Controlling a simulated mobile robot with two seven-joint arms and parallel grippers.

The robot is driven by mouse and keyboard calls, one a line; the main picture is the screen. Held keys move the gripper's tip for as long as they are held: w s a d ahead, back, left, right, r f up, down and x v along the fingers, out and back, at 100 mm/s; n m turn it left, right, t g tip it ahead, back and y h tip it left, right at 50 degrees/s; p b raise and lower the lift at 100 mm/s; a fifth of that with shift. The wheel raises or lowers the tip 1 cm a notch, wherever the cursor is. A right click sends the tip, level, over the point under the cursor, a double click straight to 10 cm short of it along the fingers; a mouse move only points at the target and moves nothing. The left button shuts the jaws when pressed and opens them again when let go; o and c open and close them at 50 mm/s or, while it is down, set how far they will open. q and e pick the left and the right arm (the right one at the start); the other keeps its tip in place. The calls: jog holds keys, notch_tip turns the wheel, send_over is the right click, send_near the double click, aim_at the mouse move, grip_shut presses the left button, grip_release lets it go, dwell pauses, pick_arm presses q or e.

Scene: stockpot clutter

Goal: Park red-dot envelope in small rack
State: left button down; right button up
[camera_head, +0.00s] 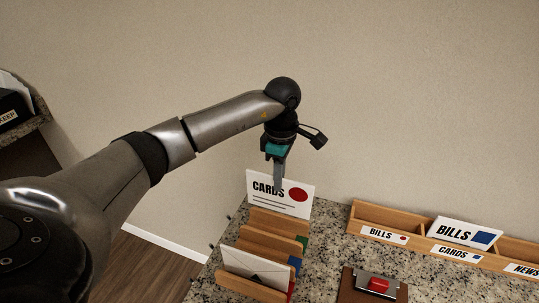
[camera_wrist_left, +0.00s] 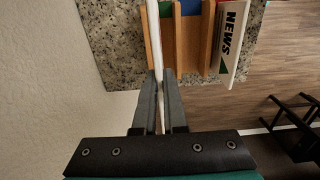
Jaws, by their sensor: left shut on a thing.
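The red-dot envelope (camera_head: 267,201) is white, marked CARDS with a red circle, and stands upright at the rear of the small wooden rack (camera_head: 270,243). My left gripper (camera_head: 278,184) is above it, shut on its top edge. In the left wrist view the fingers (camera_wrist_left: 160,100) pinch the envelope (camera_wrist_left: 155,40), seen edge-on beside the rack's wooden dividers (camera_wrist_left: 188,45). Its lower edge is partly behind the rear divider in the head view, so I cannot tell whether it rests in a slot. My right gripper is not in view.
Another white envelope (camera_head: 250,264) sits in the rack's front slot; it reads NEWS in the left wrist view (camera_wrist_left: 232,40). A long wooden sorter (camera_head: 375,218) with a BILLS envelope (camera_head: 462,232) stands right. A clipboard with a red item (camera_head: 379,285) lies in front.

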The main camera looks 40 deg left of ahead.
aim_at(275, 207)
pick_arm(q)
jog(key=f+b, duration=0.4)
jog(key=f, duration=0.1)
jog(key=f+b, duration=0.2)
jog(key=f, duration=0.1)
jog(key=shift+s+a+f, duration=0.15)
jog(key=shift+s+a, duration=0.1)
jog(key=shift+s, duration=0.15)
jog(key=shift+f+b, duration=0.6)
jog(key=shift+f, duration=0.25)
jog(key=c, duration=0.9)
grip_release()
jog(key=shift+r, duration=0.1)
